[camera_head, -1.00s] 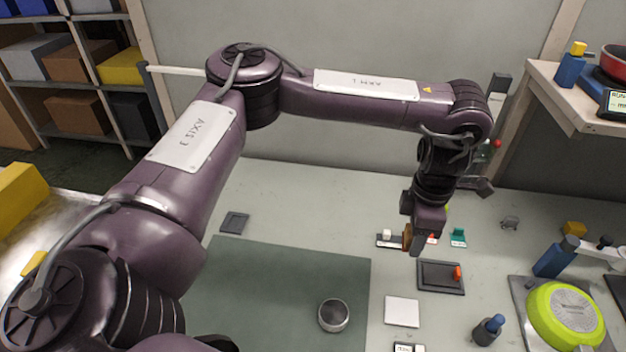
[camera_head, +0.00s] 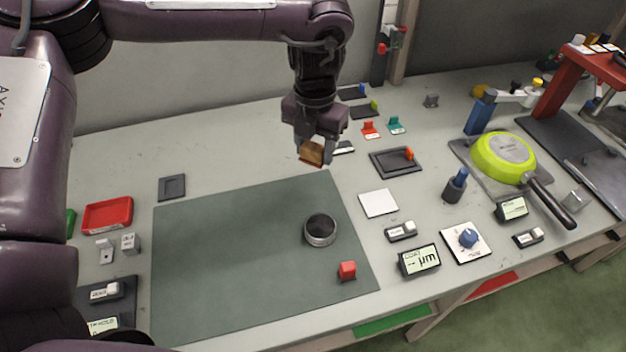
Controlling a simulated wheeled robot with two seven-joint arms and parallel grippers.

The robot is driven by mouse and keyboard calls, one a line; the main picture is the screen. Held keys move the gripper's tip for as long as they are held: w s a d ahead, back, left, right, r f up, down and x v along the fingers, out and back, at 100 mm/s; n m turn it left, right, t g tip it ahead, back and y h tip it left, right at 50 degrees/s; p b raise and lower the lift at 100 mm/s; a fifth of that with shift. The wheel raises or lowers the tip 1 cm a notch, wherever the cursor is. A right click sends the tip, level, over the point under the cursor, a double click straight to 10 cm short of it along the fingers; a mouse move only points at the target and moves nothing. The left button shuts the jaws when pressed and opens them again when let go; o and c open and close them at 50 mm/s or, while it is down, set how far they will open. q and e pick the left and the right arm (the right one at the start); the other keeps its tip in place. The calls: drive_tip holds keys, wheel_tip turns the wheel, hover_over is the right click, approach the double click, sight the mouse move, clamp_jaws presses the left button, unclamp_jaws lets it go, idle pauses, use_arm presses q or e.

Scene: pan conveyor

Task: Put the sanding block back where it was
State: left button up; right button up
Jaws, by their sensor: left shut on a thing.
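The sanding block (camera_head: 312,153) is a small brown block with a reddish underside. My left gripper (camera_head: 316,144) is shut on it and holds it, slightly tilted, above the table just behind the back right part of the green mat (camera_head: 220,270). My right gripper does not show.
A red tray (camera_head: 107,215) is at the left.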

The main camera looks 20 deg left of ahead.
sight(314, 189)
use_arm(q)
wheel_tip(314, 189, down, 9)
drive_tip(key=shift+f, duration=0.15)
idle(0.4)
drive_tip(key=shift+s+f, duration=0.1)
drive_tip(key=o, duration=1)
drive_tip(key=shift+o, duration=0.2)
wheel_tip(314, 189, up, 12)
drive_tip(key=shift+r, duration=0.15)
